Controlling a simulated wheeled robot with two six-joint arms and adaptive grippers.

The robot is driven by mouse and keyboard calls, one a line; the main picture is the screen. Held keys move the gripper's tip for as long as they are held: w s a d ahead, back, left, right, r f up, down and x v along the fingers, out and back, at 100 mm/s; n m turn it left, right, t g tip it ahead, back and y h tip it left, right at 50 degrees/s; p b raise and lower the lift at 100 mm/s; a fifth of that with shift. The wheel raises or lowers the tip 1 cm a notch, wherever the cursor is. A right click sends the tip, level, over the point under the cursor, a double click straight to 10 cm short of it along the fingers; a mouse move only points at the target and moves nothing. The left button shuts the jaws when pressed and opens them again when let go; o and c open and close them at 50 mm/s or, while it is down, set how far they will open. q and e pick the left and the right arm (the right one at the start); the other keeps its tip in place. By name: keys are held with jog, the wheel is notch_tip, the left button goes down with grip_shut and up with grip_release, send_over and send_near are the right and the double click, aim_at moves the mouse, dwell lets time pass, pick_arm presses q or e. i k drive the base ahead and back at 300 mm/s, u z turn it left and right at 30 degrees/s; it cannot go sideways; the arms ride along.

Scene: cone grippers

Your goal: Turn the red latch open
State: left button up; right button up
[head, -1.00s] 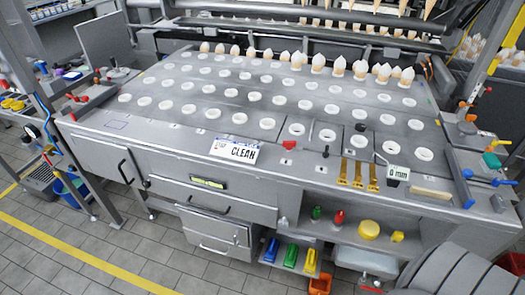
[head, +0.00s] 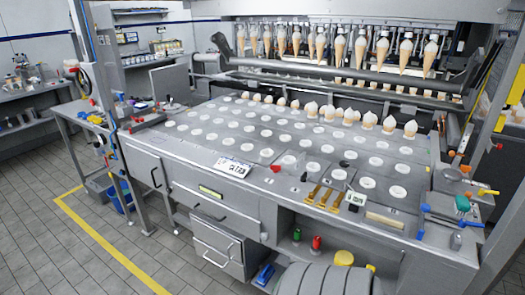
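Several small red parts show on the machine, and I cannot tell which is the red latch. A red piece (head: 276,168) sits on the table's front strip, right of the white sign. A red-ended part (head: 137,119) is at the table's left corner. Neither of my grippers shows in the head view.
The grey table (head: 225,165) carries many white rings and a back row of cones. A white sign (head: 234,167) and brass strips (head: 320,196) lie at the front. A drawer (head: 218,246) stands out below. The tiled floor (head: 70,255) at left is clear.

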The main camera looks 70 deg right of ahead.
aim_at(277, 169)
jog(key=z, duration=0.05)
jog(key=i, duration=1.15)
jog(key=z, duration=0.75)
jog(key=i, duration=0.8)
jog(key=z, duration=0.75)
